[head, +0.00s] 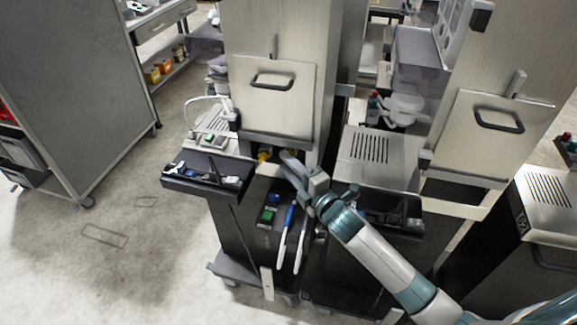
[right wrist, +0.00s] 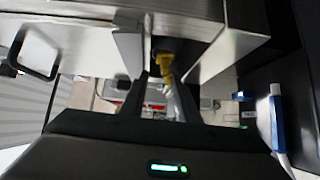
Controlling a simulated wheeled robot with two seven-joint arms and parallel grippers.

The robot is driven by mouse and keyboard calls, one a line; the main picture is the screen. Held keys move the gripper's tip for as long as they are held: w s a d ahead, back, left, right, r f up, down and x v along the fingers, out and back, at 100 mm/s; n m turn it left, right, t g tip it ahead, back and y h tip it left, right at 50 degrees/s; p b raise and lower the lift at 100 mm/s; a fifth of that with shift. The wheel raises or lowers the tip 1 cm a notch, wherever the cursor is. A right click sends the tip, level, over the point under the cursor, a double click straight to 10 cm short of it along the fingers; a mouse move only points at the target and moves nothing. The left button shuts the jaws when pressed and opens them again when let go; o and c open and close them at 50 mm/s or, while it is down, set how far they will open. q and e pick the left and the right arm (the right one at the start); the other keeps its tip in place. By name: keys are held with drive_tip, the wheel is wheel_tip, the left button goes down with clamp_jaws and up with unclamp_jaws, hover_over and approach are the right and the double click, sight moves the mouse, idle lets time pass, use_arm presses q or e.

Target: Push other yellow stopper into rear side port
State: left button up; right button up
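A yellow stopper (head: 264,155) shows at the dark recess under the front panel of the middle dispenser (head: 272,95). My right gripper (head: 289,160) reaches in from the right, with its fingertips just right of that stopper. In the right wrist view, a yellow stopper (right wrist: 166,66) shows beyond and between the two dark fingers of my right gripper (right wrist: 164,88). The fingers stand apart, and I see no clear contact with the stopper. The rear side port is hidden or too dark to make out. My left gripper is not in view.
A black tray (head: 190,185) with small tools juts out left of the recess. Blue-and-white tongs (head: 288,235) hang below my right gripper. A second dispenser (head: 495,120) stands to the right. The floor (head: 100,270) at the left is clear.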

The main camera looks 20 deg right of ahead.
drive_tip(key=shift+s, duration=0.15)
drive_tip(key=b+v, duration=0.5)
drive_tip(key=v, duration=1.2)
drive_tip(key=shift+s+d, duration=0.1)
